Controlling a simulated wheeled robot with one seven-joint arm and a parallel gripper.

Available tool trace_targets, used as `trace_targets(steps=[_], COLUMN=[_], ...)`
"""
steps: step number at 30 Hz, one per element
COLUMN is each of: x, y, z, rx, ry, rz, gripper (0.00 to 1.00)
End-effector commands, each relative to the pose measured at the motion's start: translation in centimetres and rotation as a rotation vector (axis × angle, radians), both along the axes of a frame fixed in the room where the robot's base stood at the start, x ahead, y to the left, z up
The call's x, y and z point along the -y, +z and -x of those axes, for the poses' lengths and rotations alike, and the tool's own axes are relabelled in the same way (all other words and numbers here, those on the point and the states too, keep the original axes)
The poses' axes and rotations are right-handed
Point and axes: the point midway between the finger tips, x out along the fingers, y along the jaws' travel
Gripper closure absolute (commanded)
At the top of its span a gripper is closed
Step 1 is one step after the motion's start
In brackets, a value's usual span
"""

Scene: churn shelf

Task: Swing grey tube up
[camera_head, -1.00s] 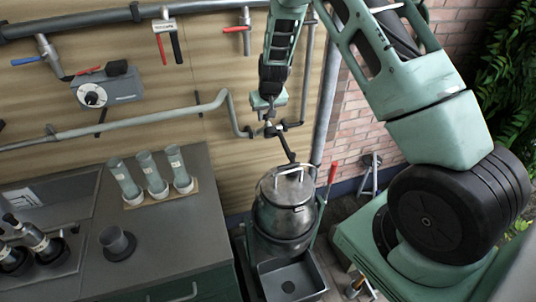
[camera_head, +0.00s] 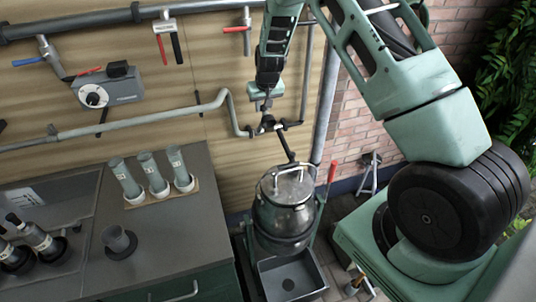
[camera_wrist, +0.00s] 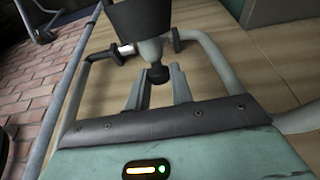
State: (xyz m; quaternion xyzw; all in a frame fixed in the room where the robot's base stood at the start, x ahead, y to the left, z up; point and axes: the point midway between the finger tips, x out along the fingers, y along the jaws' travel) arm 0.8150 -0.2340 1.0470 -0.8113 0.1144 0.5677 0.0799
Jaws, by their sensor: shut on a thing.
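The grey tube (camera_head: 285,144) is a dark swing pipe on the wall piping, slanting down to the right with its lower end just above the churn. My gripper (camera_head: 266,108) is at its upper end by the pipe joint. In the wrist view, my gripper (camera_wrist: 161,82) has its two fingers on either side of a dark rounded knob on a grey neck, below a black cylindrical part (camera_wrist: 138,14). I take this to be part of the tube; the exact contact is partly hidden. The metal churn (camera_head: 285,212) stands below with its lid on.
Wall pipes (camera_head: 180,112) run left of the gripper, and a vertical pipe (camera_head: 325,95) stands close to the right. A counter (camera_head: 175,235) with several tubes in a rack (camera_head: 160,193) is at left. A red lever (camera_head: 332,172) sticks up beside the churn.

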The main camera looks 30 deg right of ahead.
Motion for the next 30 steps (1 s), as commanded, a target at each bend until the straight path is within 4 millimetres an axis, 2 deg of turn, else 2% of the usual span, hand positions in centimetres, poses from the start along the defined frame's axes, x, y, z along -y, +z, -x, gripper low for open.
trace_targets(steps=[7, 16, 17, 19, 30], x=[0.1, 0.6, 0.6, 0.6, 0.5], y=[0.1, 0.6, 0.6, 0.6, 1.2], z=[-0.3, -2.1, -2.1, -2.0, -1.9], rx=[0.003, 0.003, 0.001, 0.0, 0.001], ry=[0.0, 0.0, 0.0, 0.0, 0.0], rz=[0.001, 0.001, 0.0, 0.0, 0.0], gripper=[0.9, 0.9, 0.72, 0.53, 0.53])
